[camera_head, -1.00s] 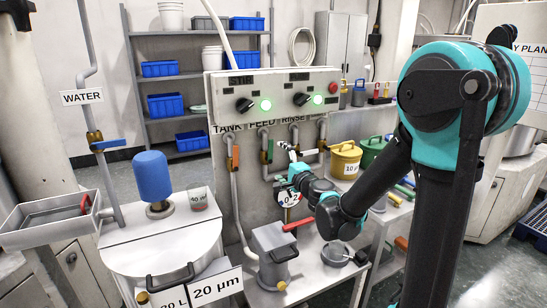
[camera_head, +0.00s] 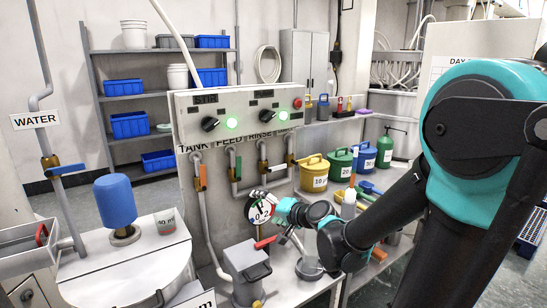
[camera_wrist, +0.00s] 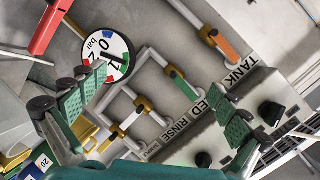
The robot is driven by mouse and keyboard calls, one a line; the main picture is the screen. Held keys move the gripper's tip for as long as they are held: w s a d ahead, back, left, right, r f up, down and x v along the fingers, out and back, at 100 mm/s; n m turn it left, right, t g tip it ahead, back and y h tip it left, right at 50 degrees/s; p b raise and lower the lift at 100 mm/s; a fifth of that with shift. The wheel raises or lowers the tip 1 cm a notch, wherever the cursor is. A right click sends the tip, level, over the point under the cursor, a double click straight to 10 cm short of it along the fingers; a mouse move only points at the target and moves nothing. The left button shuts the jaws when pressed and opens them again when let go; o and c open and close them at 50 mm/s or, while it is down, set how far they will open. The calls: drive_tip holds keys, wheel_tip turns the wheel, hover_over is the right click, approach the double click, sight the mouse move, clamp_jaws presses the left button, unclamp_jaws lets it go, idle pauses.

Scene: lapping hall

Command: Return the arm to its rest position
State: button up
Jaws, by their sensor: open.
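My arm reaches from the right side of the head view toward the valve panel, with its elbow bent. My gripper (camera_head: 268,197) is in front of the lower panel, close to the round gauge (camera_head: 262,213) and partly covering it. In the wrist view my gripper (camera_wrist: 165,105) shows two green-padded fingers spread wide apart, with nothing between them. The gauge, marked bar (camera_wrist: 106,57), lies behind the left finger there. I cannot tell the exact gap between fingers and gauge.
Valve pipes with an orange handle (camera_head: 201,178) hang under the control panel (camera_head: 240,107). Yellow (camera_head: 314,174) and green (camera_head: 341,164) cans stand to the right. A blue cylinder (camera_head: 116,201) stands left.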

drive_tip(key=s+d+f+n+g+h, duration=0.2)
drive_tip(key=s+d+f, duration=0.5)
drive_tip(key=d, duration=0.4)
drive_tip(key=s+d+f+n+g+h, duration=0.2)
drive_tip(key=s+d+f+g+h, duration=0.2)
drive_tip(key=s+d+f+h, duration=0.3)
drive_tip(key=s+d+f, duration=0.1)
drive_tip(key=s+d, duration=0.2)
drive_tip(key=d, duration=0.1)
drive_tip(key=shift+s+d+f+g+h, duration=0.25)
drive_tip(key=shift+s+d+g+h, duration=0.05)
drive_tip(key=shift+d, duration=0.1)
